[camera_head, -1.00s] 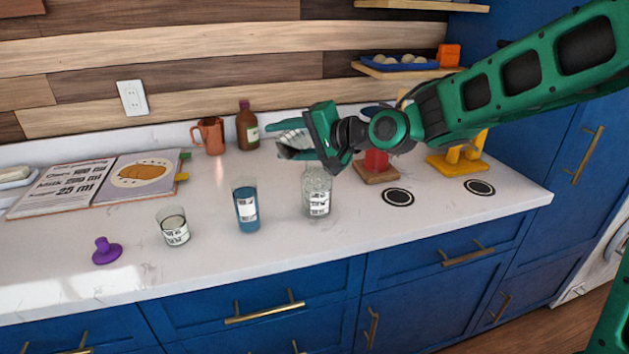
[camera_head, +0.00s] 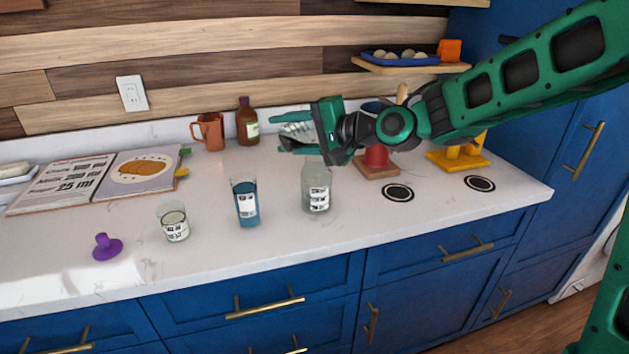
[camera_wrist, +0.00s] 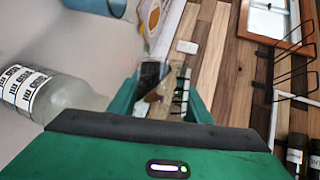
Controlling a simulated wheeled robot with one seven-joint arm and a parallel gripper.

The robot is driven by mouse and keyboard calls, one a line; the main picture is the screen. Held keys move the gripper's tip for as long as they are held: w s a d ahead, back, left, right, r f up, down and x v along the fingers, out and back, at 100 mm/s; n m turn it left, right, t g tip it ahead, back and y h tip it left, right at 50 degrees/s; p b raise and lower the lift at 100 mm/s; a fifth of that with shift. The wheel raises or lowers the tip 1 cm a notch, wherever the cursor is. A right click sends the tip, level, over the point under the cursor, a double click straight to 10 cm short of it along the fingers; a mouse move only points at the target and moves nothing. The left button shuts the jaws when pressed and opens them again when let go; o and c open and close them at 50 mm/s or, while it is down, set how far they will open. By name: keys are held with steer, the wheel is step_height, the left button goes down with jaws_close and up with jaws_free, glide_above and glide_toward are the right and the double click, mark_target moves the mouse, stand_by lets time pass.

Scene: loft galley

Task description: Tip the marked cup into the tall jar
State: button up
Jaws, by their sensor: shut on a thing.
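My gripper (camera_head: 298,137) is shut on a clear cup with dark marks (camera_head: 296,131), held tilted on its side above the counter. The cup shows between the fingers in the wrist view (camera_wrist: 180,92), where no contents can be made out. A clear jar with a black-and-white label (camera_head: 317,188) stands upright just below the gripper; it also shows at the left of the wrist view (camera_wrist: 62,97). Its upper end is close beneath the gripper in the head view. I cannot tell whether the cup's mouth is over the jar's opening.
A tall glass of blue liquid (camera_head: 245,203) and a short glass with pale contents (camera_head: 173,225) stand to the left. A purple knob (camera_head: 106,246), an open book (camera_head: 110,180), a copper mug (camera_head: 209,132) and a brown bottle (camera_head: 247,124) are also on the counter.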

steer(key=shift+w+d+f+m+y, duration=0.1)
steer(key=shift+f+m+y, duration=0.3)
steer(key=shift+m, duration=0.1)
stand_by(0.4)
steer(key=shift+w+d+r+m+y, duration=0.1)
steer(key=shift+d+r+m+y, duration=0.2)
steer(key=shift+m, duration=0.4)
steer(key=shift+w+d+r+m+y, duration=0.1)
steer(key=shift+r+m+y, duration=0.3)
steer(key=shift+m, duration=0.3)
stand_by(1.0)
steer(key=shift+w+d+f+m+y, duration=0.15)
steer(key=shift+f+m+y, duration=0.3)
steer(key=shift+m, duration=0.25)
stand_by(0.7)
stand_by(0.3)
steer(key=n, duration=0.1)
steer(key=n+h, duration=0.1)
steer(key=a+n+h, duration=0.1)
steer(key=shift+s+n, duration=0.35)
steer(key=shift+n, duration=0.05)
